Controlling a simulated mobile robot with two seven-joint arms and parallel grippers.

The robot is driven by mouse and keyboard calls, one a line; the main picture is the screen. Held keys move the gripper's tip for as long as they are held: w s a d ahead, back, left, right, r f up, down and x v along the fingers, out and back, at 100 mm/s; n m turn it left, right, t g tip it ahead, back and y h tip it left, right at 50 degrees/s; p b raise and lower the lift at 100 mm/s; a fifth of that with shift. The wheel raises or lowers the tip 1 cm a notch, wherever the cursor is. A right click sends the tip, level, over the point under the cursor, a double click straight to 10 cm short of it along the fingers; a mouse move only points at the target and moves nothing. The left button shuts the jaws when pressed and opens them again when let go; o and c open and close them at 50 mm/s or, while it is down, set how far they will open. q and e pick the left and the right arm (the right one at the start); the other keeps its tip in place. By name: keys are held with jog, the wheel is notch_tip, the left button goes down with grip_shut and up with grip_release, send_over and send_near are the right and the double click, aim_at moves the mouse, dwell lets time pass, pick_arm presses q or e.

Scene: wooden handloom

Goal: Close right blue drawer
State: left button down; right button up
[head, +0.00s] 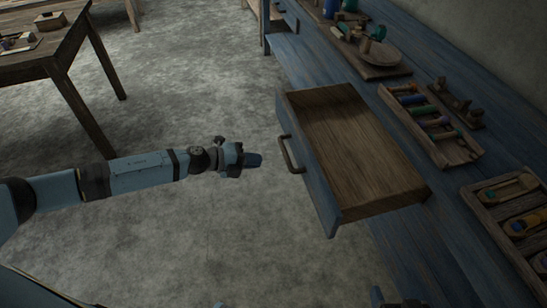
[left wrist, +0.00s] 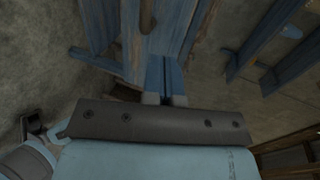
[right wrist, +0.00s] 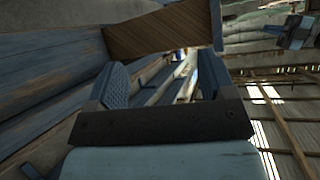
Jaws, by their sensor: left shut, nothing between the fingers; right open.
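The blue drawer (head: 314,178) stands pulled out from the blue bench, with its bare wooden inside (head: 350,140) open to view and empty. Its dark handle (head: 289,155) is on the blue front panel, facing left. My left gripper (head: 257,160) is shut and empty, a little left of the handle and apart from it. In the left wrist view, its closed fingers (left wrist: 165,78) point towards blue wood. My right gripper is only partly visible at the bottom edge of the head view; the right wrist view shows its fingers (right wrist: 162,82) open with nothing held.
The blue bench top (head: 345,75) carries a tray of coloured spools (head: 430,125), another wooden tray (head: 512,215) and a round wooden piece (head: 380,55). A wooden table (head: 55,65) stands at upper left.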

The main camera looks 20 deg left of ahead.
aim_at(304, 158)
pick_arm(q)
jog(key=x, duration=0.3)
jog(key=b+x, duration=0.1)
jog(key=x, duration=0.3)
jog(key=r+x, duration=0.1)
jog(key=x, duration=0.3)
jog(key=shift+w+d, duration=0.15)
jog(key=shift+d, duration=0.1)
jog(key=shift+w+d+b, duration=0.3)
jog(key=shift+w+d, duration=0.1)
jog(key=shift+d, duration=0.2)
pick_arm(e)
jog(key=shift+a+f, duration=0.1)
jog(key=shift+a, duration=0.05)
